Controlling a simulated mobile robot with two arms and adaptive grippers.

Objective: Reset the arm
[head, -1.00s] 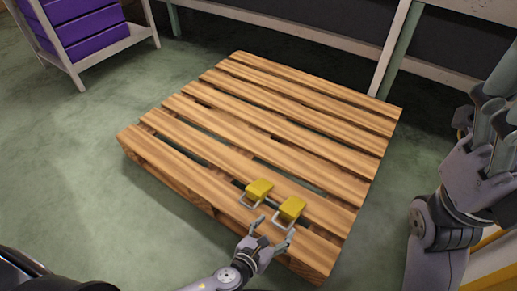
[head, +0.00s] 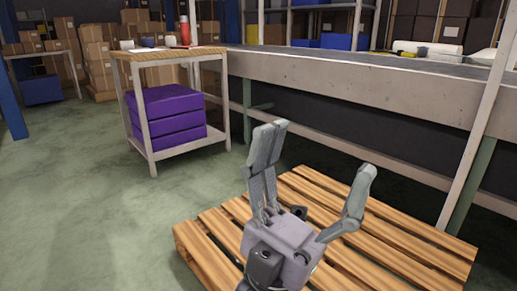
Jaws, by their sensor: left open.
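My left gripper (head: 318,162) is raised in the lower middle of the head view, fingers pointing up and spread wide apart. It is open and nothing is between its fingers. It stands in front of the wooden pallet (head: 400,243) and hides part of it. My right gripper is out of view. The yellow padlock-like pieces are not visible in the present view.
A small table (head: 170,54) with purple bins (head: 168,118) on its lower shelf stands behind the pallet on the left. A long conveyor (head: 340,80) runs along the back right. Cardboard boxes (head: 105,60) are stacked far left. The green floor (head: 80,200) at left is clear.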

